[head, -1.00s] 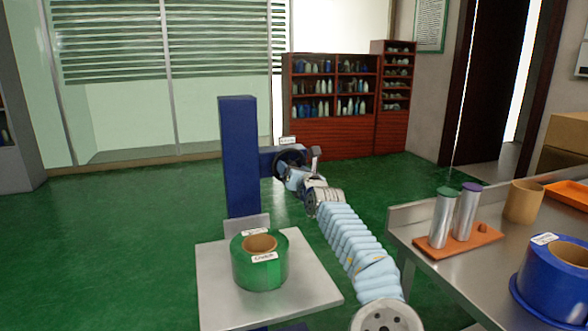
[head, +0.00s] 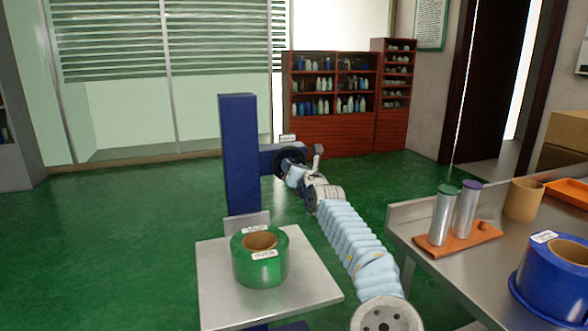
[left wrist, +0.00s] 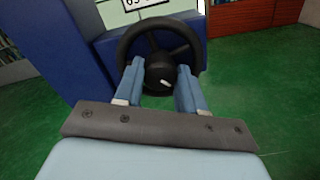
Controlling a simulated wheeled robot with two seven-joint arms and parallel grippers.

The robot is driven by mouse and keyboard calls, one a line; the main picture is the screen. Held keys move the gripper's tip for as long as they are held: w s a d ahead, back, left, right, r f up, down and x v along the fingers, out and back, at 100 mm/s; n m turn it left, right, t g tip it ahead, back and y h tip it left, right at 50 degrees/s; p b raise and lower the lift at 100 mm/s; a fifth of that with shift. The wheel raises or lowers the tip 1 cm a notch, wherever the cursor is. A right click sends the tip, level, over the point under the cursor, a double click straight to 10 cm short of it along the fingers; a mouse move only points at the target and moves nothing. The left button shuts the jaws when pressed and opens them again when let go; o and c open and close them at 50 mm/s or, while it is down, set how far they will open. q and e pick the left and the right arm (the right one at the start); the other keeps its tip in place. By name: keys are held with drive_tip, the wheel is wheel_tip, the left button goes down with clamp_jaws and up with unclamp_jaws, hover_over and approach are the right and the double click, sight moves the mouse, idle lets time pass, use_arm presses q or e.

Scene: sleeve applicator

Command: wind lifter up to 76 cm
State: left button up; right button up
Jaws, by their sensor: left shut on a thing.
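The lifter has a blue column (head: 239,160) and a pale grey platform (head: 215,290) low at its front. A green film roll (head: 260,262) stands upright on the platform. A black handwheel (left wrist: 160,48) is on a blue arm at the column's right. A white plate (left wrist: 148,4) above the wheel is partly cut off; its figures look like 63. My left gripper (left wrist: 158,85) has its two blue fingers either side of the wheel's dark hub or knob, shut on it. In the head view my left gripper (head: 300,172) is at the wheel. My right gripper is out of view.
Bottle shelves (head: 335,120) stand at the back. The green floor left of the lifter is clear.

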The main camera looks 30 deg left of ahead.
use_arm(q)
drive_tip(key=n+b, duration=0.6)
drive_tip(key=n, duration=0.4)
idle(5.0)
